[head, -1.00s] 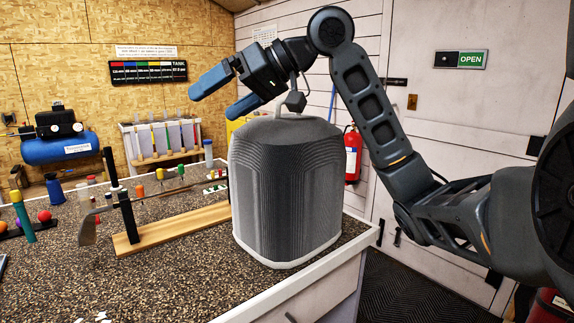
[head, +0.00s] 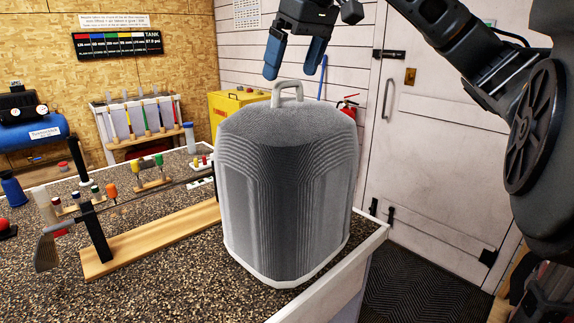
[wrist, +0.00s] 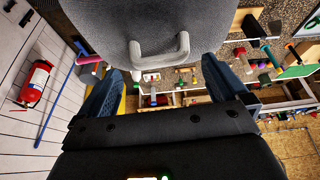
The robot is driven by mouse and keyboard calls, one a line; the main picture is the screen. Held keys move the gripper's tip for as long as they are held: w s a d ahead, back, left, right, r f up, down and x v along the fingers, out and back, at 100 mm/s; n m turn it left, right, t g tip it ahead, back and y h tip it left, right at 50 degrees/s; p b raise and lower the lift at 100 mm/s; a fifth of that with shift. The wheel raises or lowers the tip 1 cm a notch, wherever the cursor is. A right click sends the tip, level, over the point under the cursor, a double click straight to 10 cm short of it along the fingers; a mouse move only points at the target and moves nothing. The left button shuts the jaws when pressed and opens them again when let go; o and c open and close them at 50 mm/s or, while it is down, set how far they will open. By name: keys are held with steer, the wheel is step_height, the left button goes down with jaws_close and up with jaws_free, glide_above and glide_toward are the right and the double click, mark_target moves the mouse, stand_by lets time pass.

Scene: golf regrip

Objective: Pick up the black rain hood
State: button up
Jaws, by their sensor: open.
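The rain hood (head: 290,190) stands upright near the right end of the speckled bench; it looks dark grey, ribbed, with a pale rim at its base. A light grey loop handle (head: 287,93) rises from its top. My gripper (head: 293,72) is open and empty above the hood, its two blue fingers pointing down, close to the handle. In the wrist view the handle (wrist: 160,52) lies ahead of and between the open fingers (wrist: 165,82), apart from them. The hood's top (wrist: 120,25) fills the upper middle there.
A wooden stand with a clamped club shaft (head: 150,240) lies left of the hood. A yellow box (head: 232,103) is behind it. A red fire extinguisher (head: 347,107) hangs on the wall. The bench's right edge (head: 340,285) is close beside the hood.

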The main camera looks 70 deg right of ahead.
mark_target(289, 80)
steer(key=shift+p+x, duration=0.3)
steer(key=shift+x, duration=1.95)
steer(key=shift+s, duration=0.1)
steer(key=c, duration=1.4)
steer(key=shift+r, duration=0.6)
step_height(289, 80, up, 3)
steer(key=shift+f+b, duration=0.1)
steer(key=shift+b, duration=0.25)
steer(key=s+d+r+b, duration=0.1)
steer(key=s+d+r, duration=0.1)
steer(key=s+r, duration=0.5)
steer(key=s, duration=0.4)
steer(key=shift+s+d, duration=0.2)
